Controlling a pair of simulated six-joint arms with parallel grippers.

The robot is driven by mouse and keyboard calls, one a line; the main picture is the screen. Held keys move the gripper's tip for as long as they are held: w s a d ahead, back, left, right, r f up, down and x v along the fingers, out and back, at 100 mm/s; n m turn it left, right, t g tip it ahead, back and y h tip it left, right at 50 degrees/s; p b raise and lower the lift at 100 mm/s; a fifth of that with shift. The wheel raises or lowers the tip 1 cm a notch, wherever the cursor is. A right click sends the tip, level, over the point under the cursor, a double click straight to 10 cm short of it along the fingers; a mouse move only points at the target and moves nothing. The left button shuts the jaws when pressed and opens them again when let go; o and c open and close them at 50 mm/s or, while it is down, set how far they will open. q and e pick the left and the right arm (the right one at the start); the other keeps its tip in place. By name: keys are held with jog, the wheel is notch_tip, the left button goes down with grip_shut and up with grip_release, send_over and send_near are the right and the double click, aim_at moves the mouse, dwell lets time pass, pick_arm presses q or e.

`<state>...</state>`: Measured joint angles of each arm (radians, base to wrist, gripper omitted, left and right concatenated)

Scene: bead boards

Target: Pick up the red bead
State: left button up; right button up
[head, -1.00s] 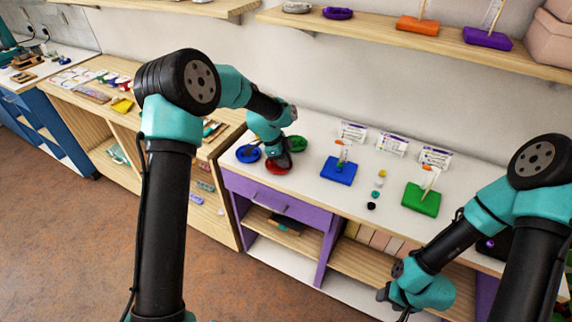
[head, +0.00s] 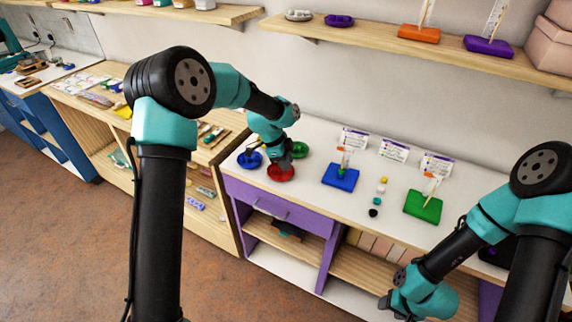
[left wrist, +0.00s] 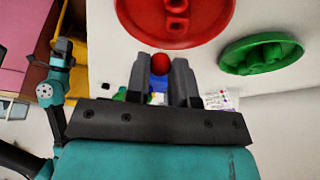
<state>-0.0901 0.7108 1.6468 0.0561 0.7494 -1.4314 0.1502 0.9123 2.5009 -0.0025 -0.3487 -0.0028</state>
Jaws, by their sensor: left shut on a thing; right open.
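The red bead (left wrist: 160,63) is between the two fingertips of my left gripper (left wrist: 160,76) in the left wrist view, and the fingers are shut on it. In the head view my left gripper (head: 284,164) is just above the red dish (head: 281,175), and the bead is too small to make out there. The red dish also shows in the left wrist view (left wrist: 205,22), with more red beads in it. My right gripper (head: 390,303) is open, low in front of the counter and away from the dishes; its fingertips are hard to make out.
A blue dish (head: 249,161) and a green dish (head: 300,150) stand close to the red one. To the right are a blue board (head: 341,179) and a green board (head: 422,207) with upright pegs, with several small loose pieces between them. Cards stand behind.

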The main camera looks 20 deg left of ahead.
pick_arm(q)
jog(key=s+d, duration=0.2)
jog(key=s, duration=0.5)
jog(key=s+d+r, duration=0.1)
jog(key=s+d, duration=0.1)
jog(key=s, duration=0.5)
jog(key=shift+s+r, duration=0.15)
jog(key=shift+r, duration=0.15)
